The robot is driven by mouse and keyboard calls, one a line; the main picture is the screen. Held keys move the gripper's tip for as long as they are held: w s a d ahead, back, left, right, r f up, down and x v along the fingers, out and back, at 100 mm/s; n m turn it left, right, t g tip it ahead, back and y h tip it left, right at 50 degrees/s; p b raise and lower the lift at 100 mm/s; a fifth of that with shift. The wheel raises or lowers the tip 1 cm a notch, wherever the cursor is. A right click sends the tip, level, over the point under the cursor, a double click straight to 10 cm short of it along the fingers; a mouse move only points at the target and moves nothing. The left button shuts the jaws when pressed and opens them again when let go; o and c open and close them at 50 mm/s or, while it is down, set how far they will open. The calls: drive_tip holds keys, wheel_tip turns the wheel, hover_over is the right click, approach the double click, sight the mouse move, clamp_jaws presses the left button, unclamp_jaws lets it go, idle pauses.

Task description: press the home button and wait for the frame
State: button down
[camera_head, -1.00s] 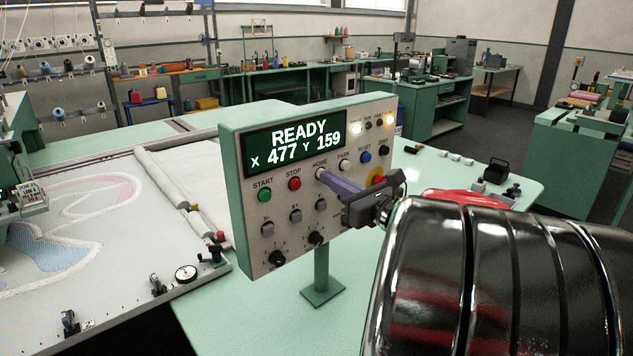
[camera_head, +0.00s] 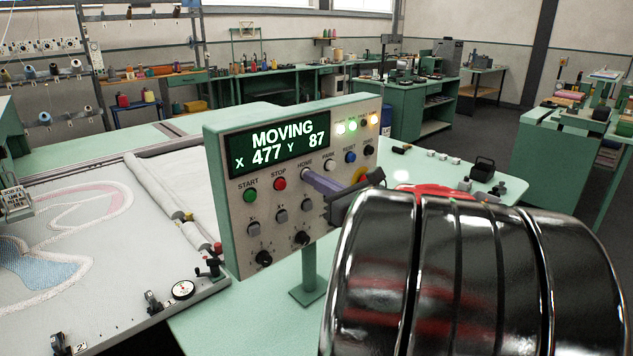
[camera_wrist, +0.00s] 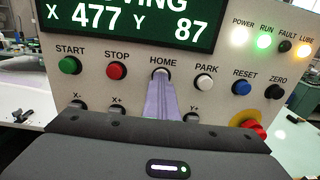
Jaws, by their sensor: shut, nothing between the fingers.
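The control panel (camera_head: 232,225) stands upright on a green post. Its display (camera_head: 280,145) reads MOVING, X 477, Y 87. My gripper (camera_head: 310,180) is shut and empty, its purple-grey fingers pointing at the HOME button. In the wrist view the fingertips (camera_wrist: 160,84) lie at the HOME button (camera_wrist: 160,72), covering most of it; I cannot tell how far it is pushed in. The POWER, RUN (camera_wrist: 265,41) and LUBE lamps are lit, FAULT is dark. The frame (camera_head: 150,170) with white patterned cloth lies left of the panel, partly out of view.
START (camera_wrist: 69,65), STOP (camera_wrist: 116,71) and PARK (camera_wrist: 205,82) buttons sit beside HOME. A red stop button on a yellow ring (camera_wrist: 252,126) is lower right. Gauges and clamps (camera_head: 183,290) line the frame's near edge. Benches stand behind.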

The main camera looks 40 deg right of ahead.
drive_tip(key=s+a, duration=0.1)
drive_tip(key=s, duration=1.2)
drive_tip(key=shift+s+f, duration=0.15)
idle(0.5)
drive_tip(key=w+a+f+n+g+y, duration=0.1)
drive_tip(key=w+a+f+n+g, duration=0.2)
drive_tip(key=a+n, duration=0.4)
drive_tip(key=w+a+f+n+g+y, duration=0.2)
drive_tip(key=w+a+f+n+g, duration=0.2)
drive_tip(key=a+n, duration=0.25)
drive_tip(key=w+a+f+n+g+y, duration=0.1)
drive_tip(key=w+a+f+n+g, duration=0.2)
drive_tip(key=a+n, duration=0.4)
drive_tip(key=s+a+f+n+g+h, duration=0.2)
drive_tip(key=s+a+f+n, duration=0.1)
drive_tip(key=s+a+n, duration=0.9)
drive_tip(key=a+n, duration=0.1)
drive_tip(key=n, duration=0.3)
drive_tip(key=shift+s+f+g, duration=0.15)
drive_tip(key=shift+f+g, duration=0.15)
idle(2.1)
